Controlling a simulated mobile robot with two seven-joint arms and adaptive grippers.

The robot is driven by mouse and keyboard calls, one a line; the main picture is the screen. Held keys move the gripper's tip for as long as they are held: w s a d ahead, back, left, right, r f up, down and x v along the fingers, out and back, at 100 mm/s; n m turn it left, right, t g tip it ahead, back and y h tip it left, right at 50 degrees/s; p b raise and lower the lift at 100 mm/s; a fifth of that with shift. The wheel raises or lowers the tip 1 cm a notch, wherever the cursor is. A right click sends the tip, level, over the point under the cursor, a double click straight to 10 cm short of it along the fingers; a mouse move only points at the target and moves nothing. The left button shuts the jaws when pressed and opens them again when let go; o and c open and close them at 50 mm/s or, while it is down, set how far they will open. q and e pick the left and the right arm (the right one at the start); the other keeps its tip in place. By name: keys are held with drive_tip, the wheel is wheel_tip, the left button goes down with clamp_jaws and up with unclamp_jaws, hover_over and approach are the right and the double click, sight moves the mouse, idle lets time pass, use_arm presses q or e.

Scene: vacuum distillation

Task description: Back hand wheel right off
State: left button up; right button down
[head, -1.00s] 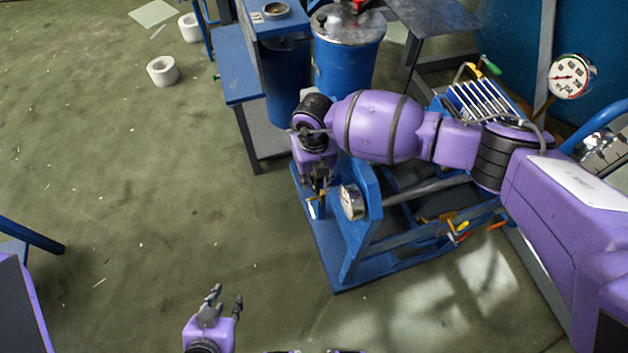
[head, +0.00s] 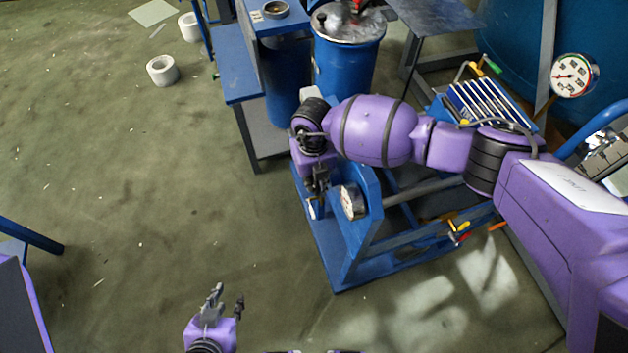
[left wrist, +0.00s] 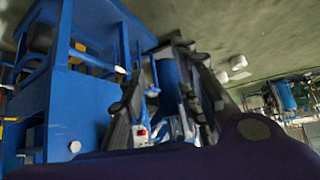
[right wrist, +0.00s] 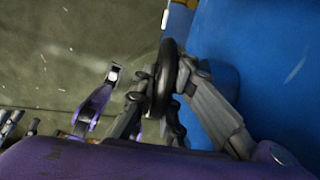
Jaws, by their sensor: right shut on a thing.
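The hand wheel (right wrist: 162,80) is a dark round wheel, seen nearly edge-on in the right wrist view. It sits between the fingers of my right gripper (right wrist: 163,98), which is shut on it. In the head view my right gripper (head: 318,192) points down at the left end of the blue frame (head: 357,225), beside a round gauge (head: 352,201). The wheel is largely hidden there by the gripper. I cannot tell whether the wheel is still seated on its shaft. My left gripper (head: 229,297) is open and empty above the floor, apart from the frame.
A blue drum (head: 345,65) and a blue bench (head: 238,65) stand behind the right gripper. A second gauge (head: 573,76) is at the upper right. White rings (head: 162,70) lie on the floor at the upper left. The floor at left is mostly clear.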

drive_tip(key=g+b, duration=0.2)
drive_tip(key=shift+f+g+h, duration=0.35)
drive_tip(key=shift+g+h, duration=0.05)
drive_tip(key=shift+b, duration=0.5)
drive_tip(key=shift+r+g, duration=0.2)
drive_tip(key=shift+g, duration=0.2)
drive_tip(key=shift+r, duration=0.2)
drive_tip(key=c, duration=2.2)
unclamp_jaws()
drive_tip(key=o, duration=0.4)
drive_tip(key=shift+w, duration=0.1)
drive_tip(key=shift+r, duration=0.25)
use_arm(q)
drive_tip(key=f, duration=0.1)
drive_tip(key=s+f, duration=0.1)
drive_tip(key=f, duration=0.1)
drive_tip(key=shift+s+a+f, duration=0.15)
drive_tip(key=shift+a+f, duration=0.1)
drive_tip(key=shift+a, duration=0.05)
use_arm(e)
wheel_tip(320, 180, up, 10)
drive_tip(key=shift+f, duration=0.25)
